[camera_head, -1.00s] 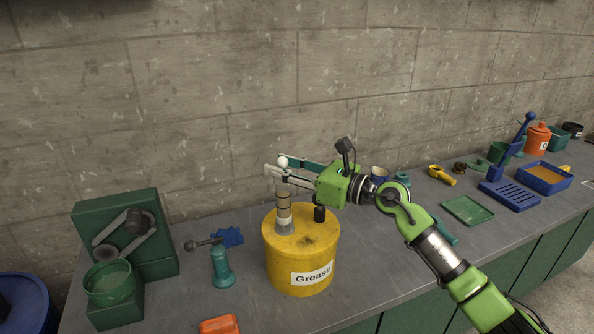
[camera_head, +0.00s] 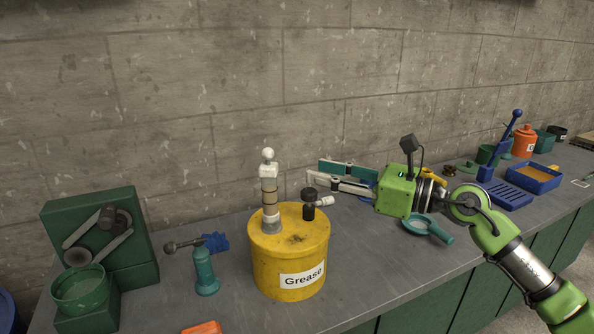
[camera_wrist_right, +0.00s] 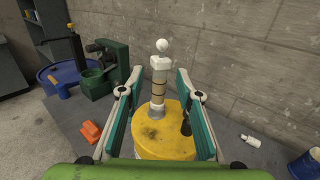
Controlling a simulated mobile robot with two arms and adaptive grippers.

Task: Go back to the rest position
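My right gripper (camera_head: 318,173) hangs in the air to the right of the yellow grease drum (camera_head: 262,262), apart from it. Its fingers point left and are spread with nothing between them; the right wrist view (camera_wrist_right: 160,78) shows the gap. A white pump-like post (camera_head: 268,184) with a ball top stands upright on the drum, left of the fingertips. In the wrist view the post (camera_wrist_right: 158,88) appears between the fingers but farther off. A black fitting (camera_head: 309,205) also stands on the drum. My left gripper is in neither view.
The bench has a green fixture (camera_head: 130,220), a teal bottle-shaped tool (camera_head: 205,272) and an orange item (camera_head: 203,327) on the left. A small white bottle (camera_wrist_right: 250,140) lies behind the drum. A blue tray (camera_head: 540,180) and an orange can (camera_head: 526,142) stand at right. The wall runs close behind.

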